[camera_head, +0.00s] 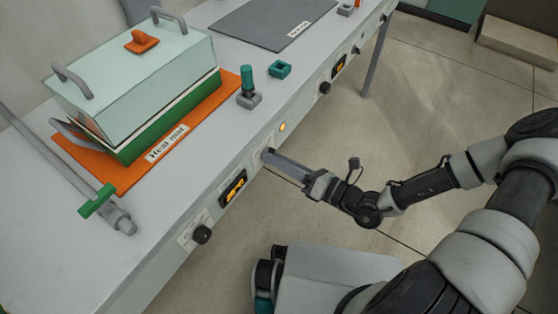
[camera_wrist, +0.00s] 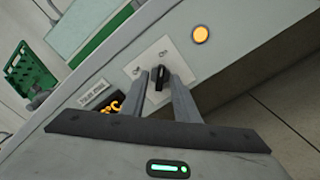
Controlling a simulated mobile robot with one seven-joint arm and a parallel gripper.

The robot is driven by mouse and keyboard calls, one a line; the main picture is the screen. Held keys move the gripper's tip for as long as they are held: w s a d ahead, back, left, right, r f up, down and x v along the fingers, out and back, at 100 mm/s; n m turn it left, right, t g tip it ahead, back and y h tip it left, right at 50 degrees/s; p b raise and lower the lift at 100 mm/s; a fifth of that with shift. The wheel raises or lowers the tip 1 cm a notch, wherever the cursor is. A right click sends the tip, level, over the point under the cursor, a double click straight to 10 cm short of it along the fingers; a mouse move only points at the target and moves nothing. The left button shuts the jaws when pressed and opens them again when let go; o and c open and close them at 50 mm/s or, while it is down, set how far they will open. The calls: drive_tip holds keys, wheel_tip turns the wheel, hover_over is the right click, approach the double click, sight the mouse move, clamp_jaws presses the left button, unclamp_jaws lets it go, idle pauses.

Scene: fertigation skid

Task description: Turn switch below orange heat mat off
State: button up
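The orange heat mat (camera_head: 112,178) lies on the bench, marked by a "Heat mat" label, with a green tray (camera_head: 150,140) under a clear lid on it. In the wrist view a black switch (camera_wrist: 160,82) sits on a pale plate on the bench's front panel, beside a lit amber lamp (camera_wrist: 201,35). My gripper (camera_head: 268,155) reaches the front panel; in the wrist view its fingers (camera_wrist: 158,76) stand either side of the switch, apart, with gaps visible. Whether they touch it is unclear. In the head view the gripper hides the switch.
An orange-lit display (camera_head: 233,188) and a black knob (camera_head: 202,234) are on the panel left of my gripper. Another display (camera_head: 338,67) and knob (camera_head: 325,88) are farther right. A grey mat (camera_head: 260,22) lies behind. A green-handled valve (camera_head: 98,201) is at left.

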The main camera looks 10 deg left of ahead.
drive_tip(key=shift+a, duration=0.15)
clamp_jaws()
drive_tip(key=shift+r+n+p, duration=0.15)
drive_tip(key=shift+n+p, duration=0.25)
drive_tip(key=shift+p, duration=0.05)
drive_tip(key=shift+w+n+p, duration=0.1)
drive_tip(key=shift+n+p, duration=6.05)
drive_tip(key=shift+n, duration=2.45)
